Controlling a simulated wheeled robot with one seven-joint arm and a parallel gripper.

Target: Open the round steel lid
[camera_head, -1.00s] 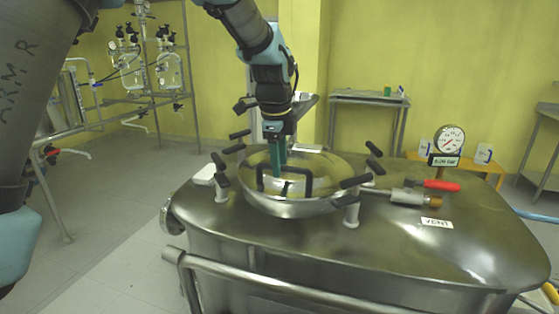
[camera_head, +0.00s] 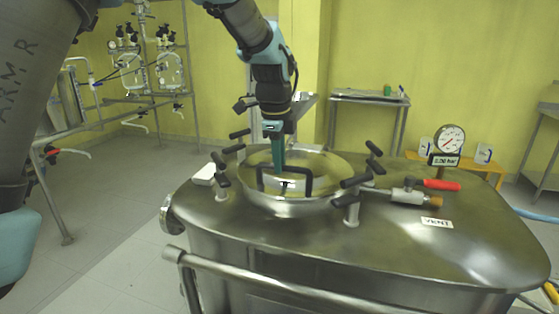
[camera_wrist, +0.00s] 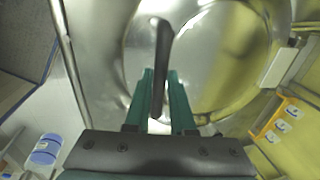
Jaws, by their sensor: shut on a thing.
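The round steel lid (camera_head: 325,168) is a shiny shallow dome on top of the steel vessel (camera_head: 400,250), and looks seated there. A black bar handle (camera_head: 308,180) stands up from it. My gripper (camera_head: 278,170) reaches down from above with green fingers and is shut on the handle at its far left part. In the wrist view the black handle (camera_wrist: 161,60) runs between the two green fingers, with the lid (camera_wrist: 225,65) shining behind it. Several black-knobbed clamps (camera_head: 357,181) stand around the lid's rim. Whether they are loose cannot be told.
A valve with a red lever (camera_head: 440,185) and a pressure gauge (camera_head: 449,139) stand on the vessel top to the right. A steel rail (camera_head: 270,287) runs along the vessel's front. A side table (camera_head: 370,99) stands behind. Open air lies above the lid.

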